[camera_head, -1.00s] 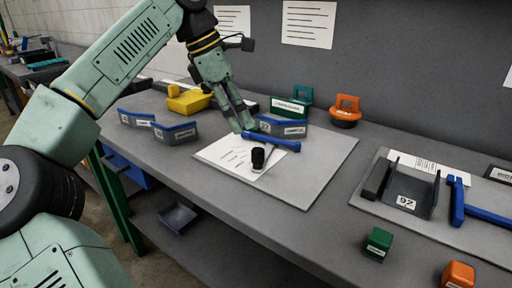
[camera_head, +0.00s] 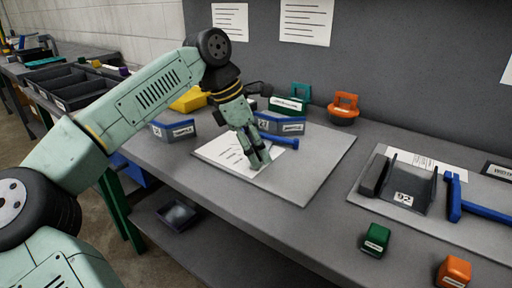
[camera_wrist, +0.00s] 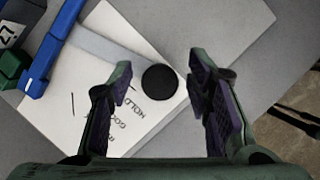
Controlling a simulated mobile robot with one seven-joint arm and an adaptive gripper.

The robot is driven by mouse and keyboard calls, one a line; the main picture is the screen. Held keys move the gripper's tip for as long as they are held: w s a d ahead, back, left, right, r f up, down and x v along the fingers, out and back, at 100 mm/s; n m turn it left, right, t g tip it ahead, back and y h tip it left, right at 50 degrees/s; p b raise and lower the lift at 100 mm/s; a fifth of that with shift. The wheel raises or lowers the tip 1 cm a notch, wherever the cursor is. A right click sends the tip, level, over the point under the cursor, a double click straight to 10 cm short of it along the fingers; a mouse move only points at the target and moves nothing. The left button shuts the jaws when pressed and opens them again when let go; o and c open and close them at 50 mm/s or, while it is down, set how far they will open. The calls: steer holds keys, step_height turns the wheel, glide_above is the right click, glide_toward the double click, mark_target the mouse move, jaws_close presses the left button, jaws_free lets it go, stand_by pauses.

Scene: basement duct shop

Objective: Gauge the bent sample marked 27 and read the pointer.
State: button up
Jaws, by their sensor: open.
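A blue bar tool (camera_head: 280,141) lies on the printed sheet (camera_head: 222,152) on a grey board. It also shows in the wrist view (camera_wrist: 50,50), with a pale strip running from it towards a black round knob (camera_wrist: 160,82). My gripper (camera_head: 258,161) is low over the sheet, fingers open, one on each side of the knob in the wrist view (camera_wrist: 161,90); contact cannot be told. In the head view the fingers hide the knob.
A grey channel (camera_head: 410,180) with a number label and another blue tool (camera_head: 484,212) lie on the right board. Green (camera_head: 375,240) and orange (camera_head: 454,271) blocks stand near the front. The middle board's front is clear.

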jaws_close()
stand_by(0.4)
